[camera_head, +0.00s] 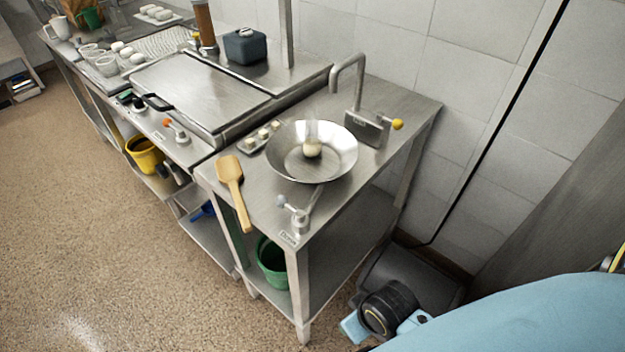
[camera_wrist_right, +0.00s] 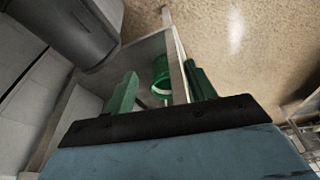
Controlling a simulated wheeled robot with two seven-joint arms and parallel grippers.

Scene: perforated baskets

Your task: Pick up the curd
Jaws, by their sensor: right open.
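A pale round lump (camera_head: 312,148), possibly the curd, lies in a wide steel wok (camera_head: 342,165) on the metal counter. Several small pale cubes (camera_head: 262,134), which could also be curd, sit on a small tray left of the wok. I cannot tell for sure which is the curd. In the right wrist view my right gripper (camera_wrist_right: 161,90) has its two green fingers spread apart with nothing between them. It is away from the wok and the cubes, which do not show in that view. My left gripper is not in view.
A wooden spatula (camera_head: 232,190) lies on the counter's left edge. A tap (camera_head: 347,75) rises behind the wok. A green bucket (camera_head: 272,262) stands on the lower shelf and also shows in the right wrist view (camera_wrist_right: 161,72). The floor at left (camera_head: 90,220) is clear.

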